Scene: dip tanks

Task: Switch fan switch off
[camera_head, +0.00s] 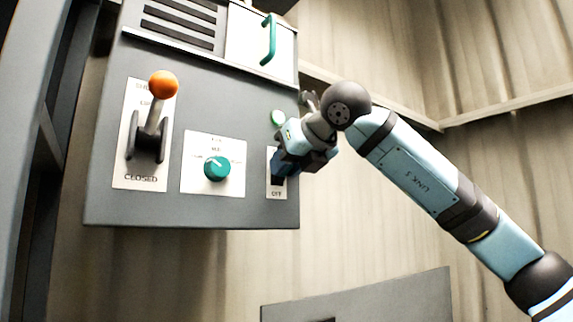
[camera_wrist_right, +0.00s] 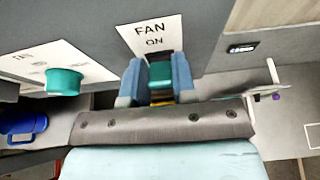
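The fan switch's white label plate (camera_head: 276,191) is at the lower right of the grey panel in the head view, with OFF at its bottom. In the right wrist view the plate (camera_wrist_right: 147,36) reads FAN and ON. The teal fan switch (camera_wrist_right: 161,74) sits in a dark slot beside the ON end. My right gripper (camera_head: 289,160) is at the switch and hides part of the plate. In the wrist view the right gripper's (camera_wrist_right: 160,84) blue fingers straddle the teal switch, with no clear gap on either side, so it looks shut on it. My left gripper is in neither view.
Left of the plate are a teal knob (camera_head: 217,168) and an orange-tipped lever (camera_head: 163,86) with CLOSED at its bottom. A green button (camera_head: 278,118) sits just above my gripper. A teal handle (camera_head: 269,40) is higher up. A grey surface (camera_head: 360,292) is below right.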

